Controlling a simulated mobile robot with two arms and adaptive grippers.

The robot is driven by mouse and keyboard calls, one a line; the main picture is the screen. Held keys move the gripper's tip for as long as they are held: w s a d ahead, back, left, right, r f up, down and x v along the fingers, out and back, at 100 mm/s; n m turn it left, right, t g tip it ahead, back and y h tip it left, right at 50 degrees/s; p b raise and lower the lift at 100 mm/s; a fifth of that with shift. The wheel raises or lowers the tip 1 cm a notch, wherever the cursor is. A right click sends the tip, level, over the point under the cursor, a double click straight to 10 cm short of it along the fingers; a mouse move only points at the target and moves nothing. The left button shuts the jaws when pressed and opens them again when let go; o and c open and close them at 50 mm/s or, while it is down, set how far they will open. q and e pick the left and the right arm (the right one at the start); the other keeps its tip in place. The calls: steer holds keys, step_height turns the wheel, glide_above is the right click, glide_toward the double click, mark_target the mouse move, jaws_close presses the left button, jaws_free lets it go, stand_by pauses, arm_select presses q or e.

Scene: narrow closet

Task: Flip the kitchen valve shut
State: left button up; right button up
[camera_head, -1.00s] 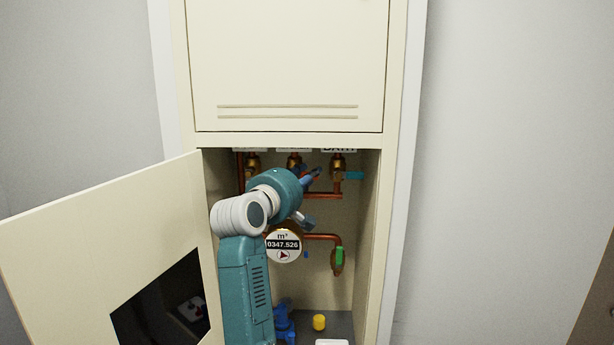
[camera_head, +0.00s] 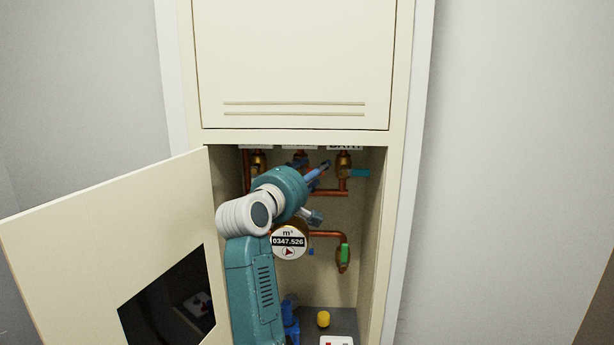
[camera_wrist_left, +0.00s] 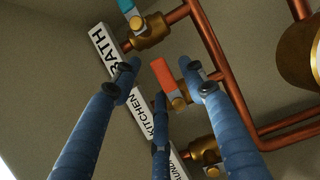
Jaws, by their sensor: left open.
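The kitchen valve has a short orange-red handle (camera_wrist_left: 163,73) on a brass body (camera_wrist_left: 181,101), beside the white KITCHEN label (camera_wrist_left: 150,110) in the left wrist view. My left gripper (camera_wrist_left: 159,85) is open, with its blue fingers spread on both sides of the handle. A third finger shows below it. I cannot tell whether any finger touches the handle. In the head view my left gripper (camera_head: 318,194) is inside the cabinet, in front of the pipes, and the kitchen valve is mostly hidden behind it. My right gripper is not in view.
The bath valve (camera_head: 343,165) with a teal handle is to the right. A water meter (camera_head: 290,241) and a green-handled valve (camera_head: 344,254) sit lower. A yellow cap (camera_head: 323,319) stands on the cabinet floor. The cabinet door (camera_head: 90,240) is open at left.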

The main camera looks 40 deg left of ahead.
arm_select(q)
steer(key=s+d, duration=0.2)
steer(key=s, duration=0.9)
steer(key=shift+s, duration=0.35)
steer(key=shift+f, duration=0.15)
